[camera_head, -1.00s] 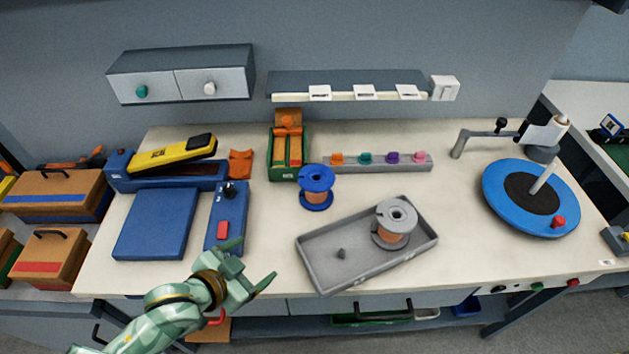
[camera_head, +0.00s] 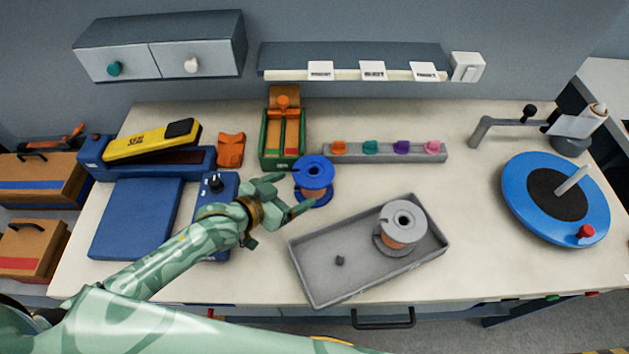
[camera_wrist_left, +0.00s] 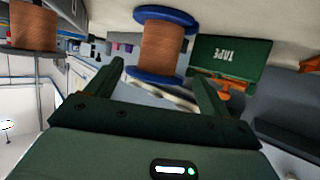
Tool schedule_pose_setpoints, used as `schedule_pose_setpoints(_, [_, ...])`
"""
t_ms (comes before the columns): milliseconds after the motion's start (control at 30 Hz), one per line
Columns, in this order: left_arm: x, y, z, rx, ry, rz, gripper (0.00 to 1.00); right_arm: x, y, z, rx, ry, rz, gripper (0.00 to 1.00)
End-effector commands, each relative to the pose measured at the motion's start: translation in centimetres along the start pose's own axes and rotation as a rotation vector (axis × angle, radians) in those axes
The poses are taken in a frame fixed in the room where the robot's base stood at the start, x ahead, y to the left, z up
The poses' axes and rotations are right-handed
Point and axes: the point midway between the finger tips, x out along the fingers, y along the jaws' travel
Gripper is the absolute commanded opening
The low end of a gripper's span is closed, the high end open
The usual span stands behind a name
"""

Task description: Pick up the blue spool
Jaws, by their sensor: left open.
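The blue spool (camera_head: 314,178) stands upright on the bench, with blue flanges and copper-coloured wire on its core. In the left wrist view the spool (camera_wrist_left: 163,45) is just ahead of the fingertips, roughly between them. My left gripper (camera_head: 287,193) is open and empty, right beside the spool on its left. In the left wrist view my left gripper (camera_wrist_left: 160,75) shows its two fingers spread apart. I cannot tell whether a fingertip touches the spool. My right gripper is not in view.
A grey tray (camera_head: 310,283) with a grey spool (camera_head: 402,229) stands just right of the blue spool. A green tape box (camera_head: 269,140) and a rail with coloured knobs (camera_head: 385,154) lie behind. A blue turntable (camera_head: 525,200) is at right.

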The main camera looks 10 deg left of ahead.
Motion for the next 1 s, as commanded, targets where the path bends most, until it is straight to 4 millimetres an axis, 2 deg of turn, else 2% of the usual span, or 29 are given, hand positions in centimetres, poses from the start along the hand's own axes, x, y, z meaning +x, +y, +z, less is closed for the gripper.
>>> schedule_pose_setpoints(167, [1.5,0.0,0.0,0.001,0.0,0.0,0.81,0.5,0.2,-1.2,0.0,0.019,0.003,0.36])
schedule_pose_setpoints(400, [5.4,0.0,0.2,-0.001,0.0,0.0,0.81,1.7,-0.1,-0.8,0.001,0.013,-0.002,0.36])
schedule_pose_setpoints(500, [6.4,0.0,0.1,0.0,0.0,0.001,0.81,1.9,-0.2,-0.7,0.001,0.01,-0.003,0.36])
schedule_pose_setpoints(767, [6.6,0.0,-0.1,0.001,0.0,0.001,0.81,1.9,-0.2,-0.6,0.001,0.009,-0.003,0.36])
schedule_pose_setpoints(1000, [6.6,0.0,-0.1,0.001,0.0,0.0,0.14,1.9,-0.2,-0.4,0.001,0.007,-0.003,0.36])
